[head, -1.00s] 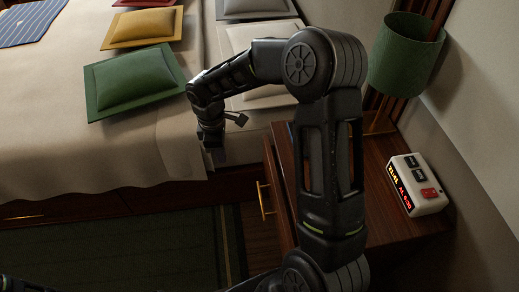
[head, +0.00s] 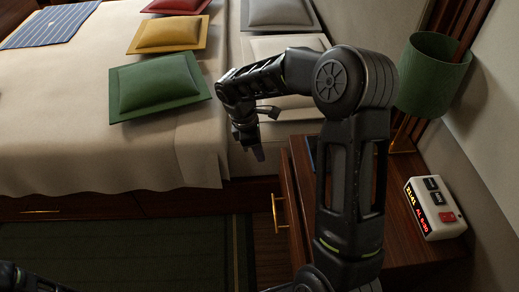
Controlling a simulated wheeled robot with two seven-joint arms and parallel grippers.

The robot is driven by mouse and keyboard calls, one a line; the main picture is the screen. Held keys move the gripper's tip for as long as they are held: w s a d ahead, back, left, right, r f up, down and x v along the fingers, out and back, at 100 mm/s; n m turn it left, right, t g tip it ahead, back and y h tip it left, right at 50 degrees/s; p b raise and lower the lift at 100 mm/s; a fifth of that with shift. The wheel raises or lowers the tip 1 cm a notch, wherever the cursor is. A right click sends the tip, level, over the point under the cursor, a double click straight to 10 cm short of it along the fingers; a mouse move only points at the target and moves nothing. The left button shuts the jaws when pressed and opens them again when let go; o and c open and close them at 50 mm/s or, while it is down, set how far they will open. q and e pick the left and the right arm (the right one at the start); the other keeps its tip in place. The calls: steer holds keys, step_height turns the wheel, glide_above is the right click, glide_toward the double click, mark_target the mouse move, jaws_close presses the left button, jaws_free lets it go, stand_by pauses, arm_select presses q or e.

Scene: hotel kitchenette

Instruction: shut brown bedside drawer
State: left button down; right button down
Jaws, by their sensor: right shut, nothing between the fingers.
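The brown bedside drawer is in the nightstand at the right of the head view. Its front (head: 291,222) faces left and carries a brass handle (head: 279,212). The front seems to stand out a little from the cabinet, but my right arm hides much of it, so I cannot tell how far. My right gripper (head: 258,153) is shut and empty. It points down beside the bed's corner, above and slightly left of the handle in the picture, and does not appear to touch the handle. My left gripper is out of view.
The nightstand top (head: 400,245) holds a white alarm clock (head: 433,208) and a green-shaded lamp (head: 432,75). The bed (head: 150,160) with several pillows fills the left and back. A wall bounds the right. Green carpet (head: 120,260) lies open in front.

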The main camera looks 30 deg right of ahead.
steer(key=s+d+f+b, duration=0.1)
steer(key=s+d+f, duration=0.1)
steer(key=d+f, duration=0.3)
steer(key=shift+s+f, duration=0.4)
steer(key=shift+f, duration=0.3)
